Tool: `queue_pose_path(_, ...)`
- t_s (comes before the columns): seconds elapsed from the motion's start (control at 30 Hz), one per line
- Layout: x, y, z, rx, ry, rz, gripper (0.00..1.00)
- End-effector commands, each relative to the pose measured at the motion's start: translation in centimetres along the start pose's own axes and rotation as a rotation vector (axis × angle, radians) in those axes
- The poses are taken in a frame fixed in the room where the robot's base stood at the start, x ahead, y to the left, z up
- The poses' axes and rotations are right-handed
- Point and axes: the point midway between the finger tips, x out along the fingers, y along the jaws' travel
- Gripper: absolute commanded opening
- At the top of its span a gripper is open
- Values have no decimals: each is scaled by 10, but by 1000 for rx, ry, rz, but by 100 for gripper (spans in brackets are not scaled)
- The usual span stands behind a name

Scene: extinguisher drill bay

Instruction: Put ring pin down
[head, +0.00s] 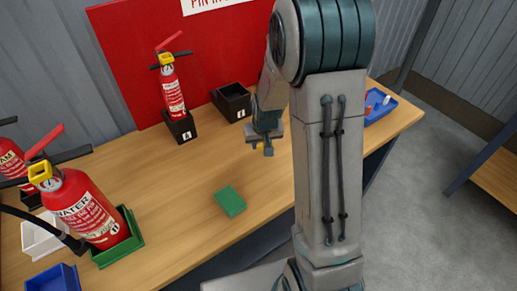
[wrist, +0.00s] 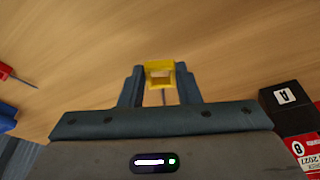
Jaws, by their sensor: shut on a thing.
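The ring pin is a small yellow square ring (wrist: 160,66) with a thin grey pin, seen between the fingertips in the wrist view. My gripper (wrist: 160,80) is shut on it. In the head view my gripper (head: 262,146) points down over the middle of the wooden table, and a bit of the yellow ring (head: 260,148) shows at its tips. I cannot tell how far the ring is above the table.
A green block or pad (head: 230,201) lies in front. Behind stand an extinguisher (head: 173,93) in a black holder and an open black box (head: 232,98). A larger extinguisher (head: 85,212) stands at left in a green tray. A blue tray (head: 378,106) is at right.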

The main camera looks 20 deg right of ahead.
Motion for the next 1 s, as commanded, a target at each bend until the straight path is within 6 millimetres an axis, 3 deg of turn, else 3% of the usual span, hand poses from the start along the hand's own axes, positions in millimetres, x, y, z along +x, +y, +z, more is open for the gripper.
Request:
queue_pose_path(0.23,17,-12,-10,0,-1,0,2)
queue_pose_path(0.53,51,-12,1,1,-3,0,2)
queue_pose_path(0.97,58,-12,2,1,0,0,2)
queue_pose_path(1.0,57,-12,2,1,0,0,35)
